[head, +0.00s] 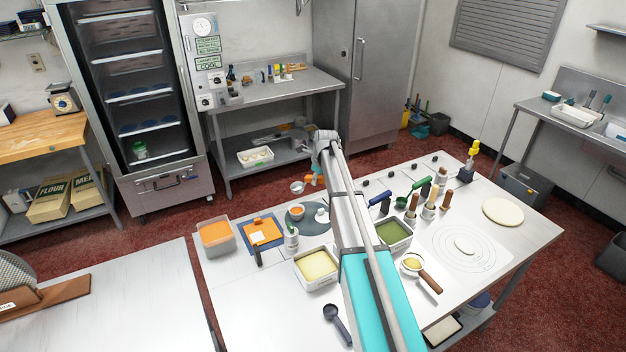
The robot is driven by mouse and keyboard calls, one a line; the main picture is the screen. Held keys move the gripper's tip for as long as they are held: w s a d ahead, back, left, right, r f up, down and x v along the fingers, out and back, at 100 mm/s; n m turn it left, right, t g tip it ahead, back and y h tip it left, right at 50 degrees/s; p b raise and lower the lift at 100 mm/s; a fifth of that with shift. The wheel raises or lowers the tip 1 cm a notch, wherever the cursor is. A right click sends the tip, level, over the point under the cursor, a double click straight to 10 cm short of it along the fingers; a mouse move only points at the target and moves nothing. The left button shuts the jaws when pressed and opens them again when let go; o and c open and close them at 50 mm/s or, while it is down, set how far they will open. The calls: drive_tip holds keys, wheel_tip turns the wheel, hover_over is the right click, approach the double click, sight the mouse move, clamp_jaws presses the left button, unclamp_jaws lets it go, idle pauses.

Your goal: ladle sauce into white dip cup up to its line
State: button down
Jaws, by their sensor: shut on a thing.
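My gripper (315,180) is beyond the far side of the steel worktable, partly hidden by my arm. It is shut on the ladle, whose small silver bowl (297,187) hangs just left of it, above the dark round mat. I cannot tell what is in the ladle bowl. A small white cup (322,215) stands on the mat, close to the left side of my arm; its line is too small to see. Tubs with orange (215,235), pale yellow (317,266) and green (393,232) contents stand around the mat.
A white-labelled bottle (291,239) and an orange board (262,233) are left of the mat. Wooden-handled tools (429,202), a sieve (413,264) and a dough disc (502,212) are on the right. A dark scoop (336,320) lies in front. The table's front left is clear.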

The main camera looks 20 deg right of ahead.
drive_tip(key=shift+s+d+f+y+b, duration=0.2)
drive_tip(key=shift+d+y+b, duration=0.2)
drive_tip(key=shift+d+y, duration=0.35)
drive_tip(key=shift+a, duration=0.1)
drive_tip(key=shift+r+p, duration=1.55)
drive_tip(key=shift+r, duration=0.05)
drive_tip(key=shift+f, duration=0.1)
